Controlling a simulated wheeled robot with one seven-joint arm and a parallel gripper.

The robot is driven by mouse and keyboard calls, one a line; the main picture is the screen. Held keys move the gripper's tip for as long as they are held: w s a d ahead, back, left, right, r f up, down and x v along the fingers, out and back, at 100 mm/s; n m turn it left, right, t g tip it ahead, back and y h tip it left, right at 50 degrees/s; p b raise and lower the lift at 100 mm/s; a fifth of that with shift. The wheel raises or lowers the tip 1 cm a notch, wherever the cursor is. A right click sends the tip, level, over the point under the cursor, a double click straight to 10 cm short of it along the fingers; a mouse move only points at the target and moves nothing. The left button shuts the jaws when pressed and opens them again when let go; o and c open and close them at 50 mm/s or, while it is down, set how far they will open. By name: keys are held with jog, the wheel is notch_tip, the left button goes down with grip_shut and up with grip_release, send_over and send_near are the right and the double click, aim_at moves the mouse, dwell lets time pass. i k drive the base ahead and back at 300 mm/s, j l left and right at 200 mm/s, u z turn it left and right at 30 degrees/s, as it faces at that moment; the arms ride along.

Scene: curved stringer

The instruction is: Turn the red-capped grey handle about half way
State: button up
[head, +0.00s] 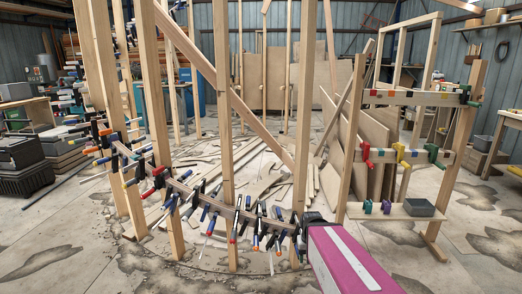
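A curved row of bar clamps (245,215) is fixed along the curved stringer between upright wooden studs. Several clamp handles have coloured ends in red, blue, orange and black. A red-ended handle (233,237) hangs below the row near the middle stud, and another red end (148,193) shows at the left. At this size I cannot tell which is the red-capped grey handle. My magenta arm comes in from the bottom right. My dark gripper (311,218) is at its far end, by the right end of the clamp row. Its fingers are too small and hidden to read.
A wooden rack (405,211) at the right holds red, yellow and green clamps and a grey box (419,207). Studs and a diagonal brace (262,127) stand around the row. Offcuts (255,185) litter the floor behind. Bare floor lies at the front left.

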aim_at(234, 233)
jog(key=l+u, duration=0.15)
jog(key=u, duration=0.25)
jog(key=l+u, duration=0.1)
jog(key=u, duration=0.3)
jog(key=k+l+u, duration=0.1)
jog(key=u, duration=0.3)
jog(key=l+u, duration=0.15)
jog(key=u, duration=0.25)
jog(key=k+j, duration=0.05)
